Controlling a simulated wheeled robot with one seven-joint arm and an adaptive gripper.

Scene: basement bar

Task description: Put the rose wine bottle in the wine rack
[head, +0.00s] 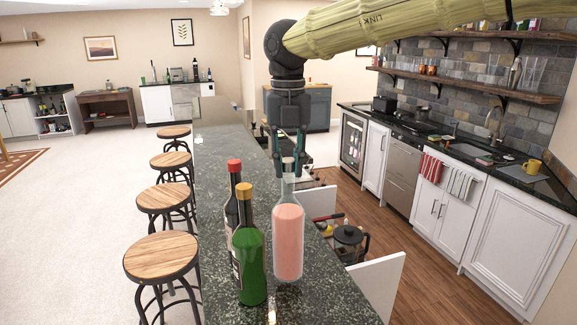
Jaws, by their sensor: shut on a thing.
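The rose wine bottle (287,240), clear glass with pink contents, is upright on or just above the dark granite bar counter (225,150); I cannot tell whether its base touches. My gripper (288,170) points down from above, its fingers shut around the bottle's neck. I cannot pick out the wine rack for certain; a glass-fronted cabinet (353,140) stands under the back counter.
Wooden stools (161,256) line the counter's left side. On its right, lower down, are a glass coffee pot (349,243) and white panels (378,285). Wall shelves (460,80) hang above the sink counter. The counter beyond the bottles looks clear.

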